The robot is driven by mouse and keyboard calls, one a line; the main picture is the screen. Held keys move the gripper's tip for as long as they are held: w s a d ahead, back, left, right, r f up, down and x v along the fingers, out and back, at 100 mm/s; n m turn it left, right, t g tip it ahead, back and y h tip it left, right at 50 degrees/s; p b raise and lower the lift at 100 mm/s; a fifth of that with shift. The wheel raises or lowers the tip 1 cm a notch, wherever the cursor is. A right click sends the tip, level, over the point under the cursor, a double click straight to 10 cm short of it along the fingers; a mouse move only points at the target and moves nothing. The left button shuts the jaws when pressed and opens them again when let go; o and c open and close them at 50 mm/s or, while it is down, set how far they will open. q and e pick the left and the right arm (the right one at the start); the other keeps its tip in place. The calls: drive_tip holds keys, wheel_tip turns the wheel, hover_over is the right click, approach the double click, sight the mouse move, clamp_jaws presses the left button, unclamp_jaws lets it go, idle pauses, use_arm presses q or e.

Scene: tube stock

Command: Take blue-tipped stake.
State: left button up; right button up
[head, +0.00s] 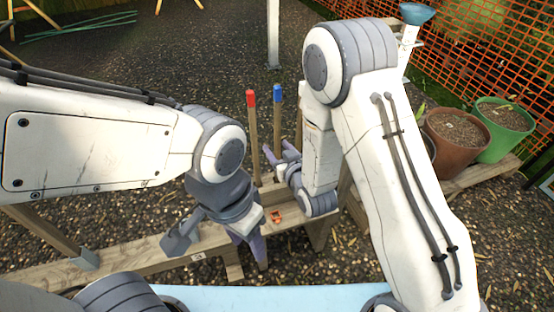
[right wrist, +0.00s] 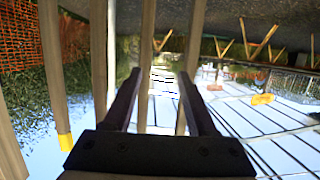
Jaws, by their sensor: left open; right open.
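The blue-tipped stake (head: 277,95) stands upright in the head view, just right of the red-tipped stake (head: 250,98). My right gripper (head: 277,152) is open, its fingers pointing at the stakes' shafts below the coloured tips. In the right wrist view, which looks upside down, stake shafts (right wrist: 147,65) pass between or just beyond the open fingers; their tips are hidden, so I cannot tell which is blue. A yellow-tipped stake (right wrist: 64,140) shows at the left there. My left gripper (head: 218,250) is open and empty, lower and nearer, by the wooden beam.
A wooden beam frame (head: 140,256) runs below the stakes, with a small red-orange item (head: 276,215) on it. Brown (head: 456,135) and green (head: 503,130) pots stand at right near an orange mesh fence (head: 450,45). Open gravel lies behind.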

sight(278, 143)
drive_tip(key=shift+d+f+t+b, duration=0.55)
drive_tip(key=shift+d+f+t, duration=0.55)
drive_tip(key=shift+f, duration=0.15)
drive_tip(key=w+a+t+b, duration=0.1)
drive_tip(key=w+a, duration=0.2)
drive_tip(key=w, duration=0.6)
drive_tip(key=shift+w+f+m, duration=0.15)
drive_tip(key=shift+w+m, duration=0.1)
drive_tip(key=shift+m, duration=0.05)
use_arm(q)
wheel_tip(278, 143, down, 3)
drive_tip(key=shift+f, duration=0.1)
use_arm(e)
drive_tip(key=shift+a, duration=0.1)
clamp_jaws()
